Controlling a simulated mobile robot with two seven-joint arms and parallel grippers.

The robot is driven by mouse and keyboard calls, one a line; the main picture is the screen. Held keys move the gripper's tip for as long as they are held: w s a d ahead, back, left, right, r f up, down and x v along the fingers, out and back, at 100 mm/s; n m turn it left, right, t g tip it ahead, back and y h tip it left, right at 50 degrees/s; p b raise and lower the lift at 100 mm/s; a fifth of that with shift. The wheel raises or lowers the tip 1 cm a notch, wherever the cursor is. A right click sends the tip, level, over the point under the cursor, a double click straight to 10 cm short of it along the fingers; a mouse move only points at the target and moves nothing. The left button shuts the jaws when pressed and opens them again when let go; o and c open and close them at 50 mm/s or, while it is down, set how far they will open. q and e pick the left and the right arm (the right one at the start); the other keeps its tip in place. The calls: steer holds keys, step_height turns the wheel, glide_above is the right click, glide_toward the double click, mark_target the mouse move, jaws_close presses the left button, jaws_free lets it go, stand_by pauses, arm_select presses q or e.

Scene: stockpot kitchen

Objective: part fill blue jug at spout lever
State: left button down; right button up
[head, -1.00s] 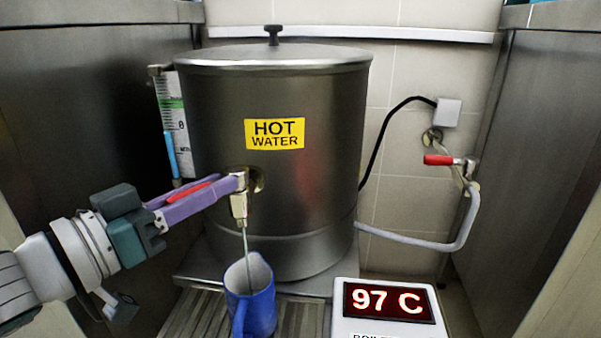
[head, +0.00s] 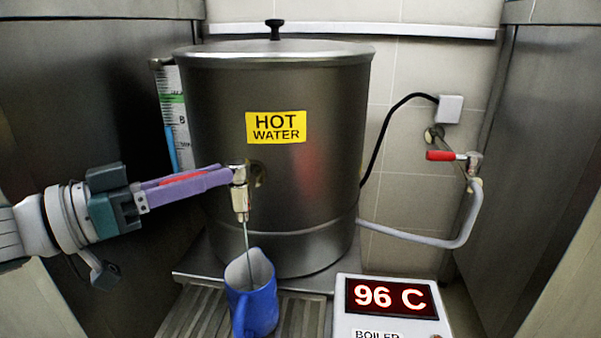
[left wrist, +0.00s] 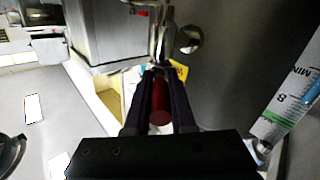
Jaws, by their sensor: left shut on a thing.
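The blue jug (head: 252,300) stands on the slatted drip tray (head: 190,318) under the spout (head: 240,203) of the steel hot water boiler (head: 290,210). A thin stream of water (head: 247,240) runs from the spout into the jug's mouth. The water level inside the jug cannot be made out. My left gripper (head: 232,176) is shut on the red spout lever (head: 185,179), which shows between its purple fingers. In the left wrist view the red lever (left wrist: 160,102) lies between the dark fingers, below the metal tap (left wrist: 163,40). My right gripper is not in view.
A display box (head: 388,305) reading 96 C stands right of the jug. A sight gauge (head: 174,115) is on the boiler's left side. A red-handled valve (head: 440,156) and grey hose (head: 420,240) are at the right. Steel cabinet walls close both sides.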

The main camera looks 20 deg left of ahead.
arm_select(q)
steer(key=shift+w+a+f+m+g+h+b, duration=0.1)
steer(key=shift+a+f+m+g+h+b, duration=0.1)
steer(key=shift+m+g+h+b, duration=0.25)
steer(key=shift+r+m+h, duration=0.15)
steer(key=shift+m+h, duration=0.1)
steer(key=shift+h, duration=0.1)
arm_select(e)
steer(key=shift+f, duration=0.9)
arm_select(q)
steer(key=c, duration=0.8)
jaws_free()
steer(key=shift+w, duration=0.1)
steer(key=shift+o, duration=0.2)
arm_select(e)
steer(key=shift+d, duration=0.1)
